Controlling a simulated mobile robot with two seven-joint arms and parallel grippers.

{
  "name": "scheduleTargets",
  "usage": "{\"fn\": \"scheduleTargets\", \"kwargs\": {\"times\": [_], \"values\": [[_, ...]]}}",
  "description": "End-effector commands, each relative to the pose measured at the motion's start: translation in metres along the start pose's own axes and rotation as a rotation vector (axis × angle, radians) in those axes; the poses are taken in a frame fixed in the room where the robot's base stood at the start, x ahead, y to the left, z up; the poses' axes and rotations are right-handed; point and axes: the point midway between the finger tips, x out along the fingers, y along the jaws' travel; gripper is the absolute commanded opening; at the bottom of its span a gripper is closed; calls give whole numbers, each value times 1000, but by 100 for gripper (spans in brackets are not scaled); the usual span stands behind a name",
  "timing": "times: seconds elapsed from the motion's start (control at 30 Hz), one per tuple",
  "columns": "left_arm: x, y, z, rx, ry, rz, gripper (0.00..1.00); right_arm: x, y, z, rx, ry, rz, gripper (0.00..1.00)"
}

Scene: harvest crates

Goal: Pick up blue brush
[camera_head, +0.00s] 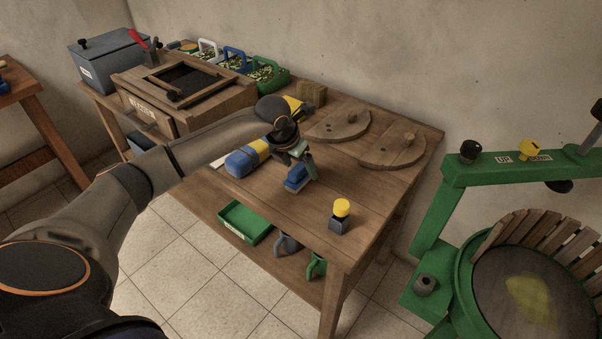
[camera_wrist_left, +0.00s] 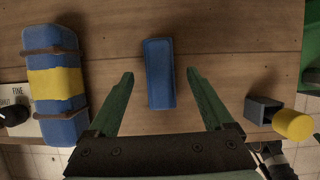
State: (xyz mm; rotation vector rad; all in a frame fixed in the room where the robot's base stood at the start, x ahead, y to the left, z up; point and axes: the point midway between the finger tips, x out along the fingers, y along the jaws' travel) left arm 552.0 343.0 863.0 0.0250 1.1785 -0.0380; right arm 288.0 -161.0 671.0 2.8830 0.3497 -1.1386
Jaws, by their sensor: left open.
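The blue brush (camera_head: 297,178) lies on the wooden table, partly hidden by my left gripper in the head view. In the left wrist view the blue brush (camera_wrist_left: 160,73) is a plain blue block on the wood, between and just beyond the two green fingertips. My left gripper (camera_head: 301,165) is open above the brush, and its fingers also show in the left wrist view (camera_wrist_left: 160,74) with a gap on each side of the brush. Nothing is held. My right gripper is not in view.
A blue and yellow roll (camera_head: 248,158) lies left of the brush. A yellow-topped dark block (camera_head: 340,214) stands near the table's front edge. Round wooden lids (camera_head: 393,150) lie at the right. A green press (camera_head: 450,172) stands at right.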

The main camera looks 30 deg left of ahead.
Motion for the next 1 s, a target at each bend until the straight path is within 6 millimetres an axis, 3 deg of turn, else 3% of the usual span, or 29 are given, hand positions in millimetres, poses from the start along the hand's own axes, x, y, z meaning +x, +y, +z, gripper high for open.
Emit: {"fn": "scheduleTargets", "kwargs": {"times": [0.17,0.43,1.0], "values": [[20,0,0,-1,2,0,85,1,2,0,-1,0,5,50],[22,0,0,1,0,0,84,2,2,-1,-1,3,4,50],[22,0,0,0,-1,0,20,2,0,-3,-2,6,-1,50]]}}
